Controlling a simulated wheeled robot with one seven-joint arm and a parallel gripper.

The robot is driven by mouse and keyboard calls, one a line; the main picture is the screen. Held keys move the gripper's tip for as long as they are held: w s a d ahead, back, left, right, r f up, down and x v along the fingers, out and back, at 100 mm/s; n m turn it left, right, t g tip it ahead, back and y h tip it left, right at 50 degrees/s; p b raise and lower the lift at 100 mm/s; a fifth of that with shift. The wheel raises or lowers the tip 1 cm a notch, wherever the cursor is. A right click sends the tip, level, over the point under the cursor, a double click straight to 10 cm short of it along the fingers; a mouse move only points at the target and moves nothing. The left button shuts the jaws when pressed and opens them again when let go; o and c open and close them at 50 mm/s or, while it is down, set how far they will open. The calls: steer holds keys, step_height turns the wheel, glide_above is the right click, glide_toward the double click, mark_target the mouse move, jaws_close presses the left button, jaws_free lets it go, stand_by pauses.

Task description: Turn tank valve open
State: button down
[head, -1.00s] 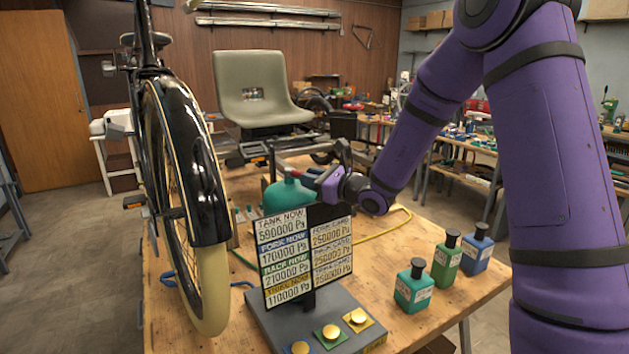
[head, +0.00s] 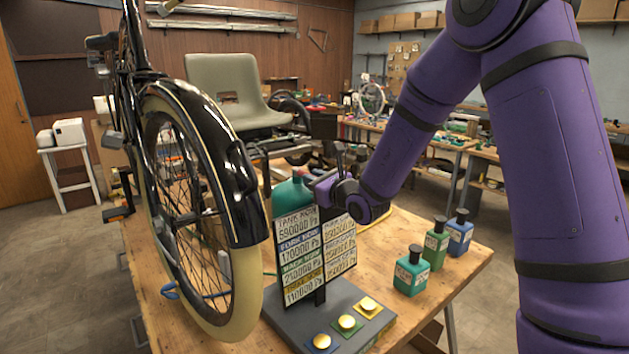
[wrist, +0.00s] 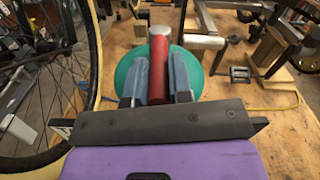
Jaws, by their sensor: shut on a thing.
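The green tank (head: 291,194) stands on the workbench behind the gauge board, which hides its lower part. In the wrist view its round green top (wrist: 128,78) lies under my gripper. The red valve handle (wrist: 158,72) has a silver end and crosses above the tank top. My gripper (wrist: 157,82) is shut on this red handle, with one blue-grey finger on each side. How far the valve is turned cannot be told.
A bicycle wheel (head: 235,290) is close on the left. Three small bottles, teal (head: 411,273), green (head: 435,247) and blue (head: 459,236), stand at the right.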

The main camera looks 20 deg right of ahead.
steer(key=c, duration=1)
jaws_free()
steer(key=shift+c, duration=0.2)
steer(key=v, duration=1)
steer(key=shift+s, duration=0.3)
steer(key=shift+d, duration=0.15)
